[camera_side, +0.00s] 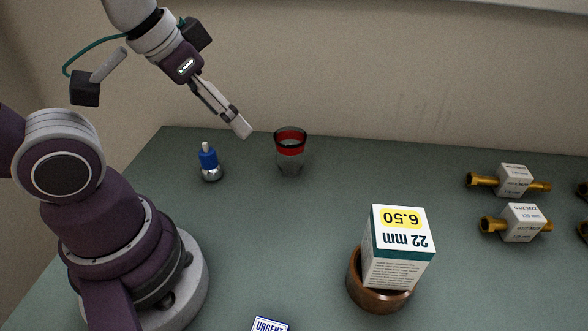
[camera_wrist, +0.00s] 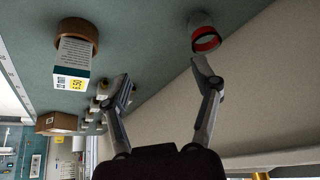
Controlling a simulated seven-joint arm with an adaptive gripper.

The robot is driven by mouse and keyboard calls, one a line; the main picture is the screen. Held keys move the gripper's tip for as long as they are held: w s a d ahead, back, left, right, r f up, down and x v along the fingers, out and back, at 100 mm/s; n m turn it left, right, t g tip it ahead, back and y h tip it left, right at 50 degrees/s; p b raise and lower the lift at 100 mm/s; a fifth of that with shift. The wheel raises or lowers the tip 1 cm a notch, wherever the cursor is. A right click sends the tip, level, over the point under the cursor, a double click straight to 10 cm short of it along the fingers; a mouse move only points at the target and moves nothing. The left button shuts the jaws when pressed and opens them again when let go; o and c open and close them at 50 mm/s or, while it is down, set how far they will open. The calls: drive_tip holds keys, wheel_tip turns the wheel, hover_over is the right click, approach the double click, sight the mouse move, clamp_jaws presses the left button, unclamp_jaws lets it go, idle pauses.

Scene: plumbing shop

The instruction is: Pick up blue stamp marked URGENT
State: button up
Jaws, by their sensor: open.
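A white face with a blue border and the word URGENT (camera_side: 269,325) shows at the bottom edge of the side view. It is cut off there, so I cannot tell whether it is the stamp's top or a flat label. It is not visible in the wrist view. My gripper (camera_side: 240,128) is high above the back of the table, far from it. In the wrist view my gripper (camera_wrist: 163,79) has its two fingers wide apart with nothing between them.
A blue item with a metal base (camera_side: 208,160) stands at the back left. A glass with a red band (camera_side: 290,146) stands near my gripper. A wooden bowl (camera_side: 378,294) holds a tilted 22 mm box (camera_side: 396,258). Brass fittings with tags (camera_side: 514,181) lie at right. The table's middle is clear.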

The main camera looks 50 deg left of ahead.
drive_tip(key=d+f+m+g, duration=0.35)
drive_tip(key=d+m, duration=0.25)
drive_tip(key=d, duration=0.4)
drive_tip(key=m+g, duration=0.2)
drive_tip(key=m, duration=0.2)
hover_over(270, 329)
drive_tip(key=w, duration=0.2)
wheel_tip(270, 329, down, 6)
drive_tip(key=shift+m, duration=0.4)
drive_tip(key=f, duration=0.3)
drive_tip(key=s+f, duration=0.1)
drive_tip(key=f, duration=0.3)
drive_tip(key=s+f, duration=0.1)
drive_tip(key=f, duration=0.3)
drive_tip(key=shift+r, duration=0.1)
clamp_jaws()
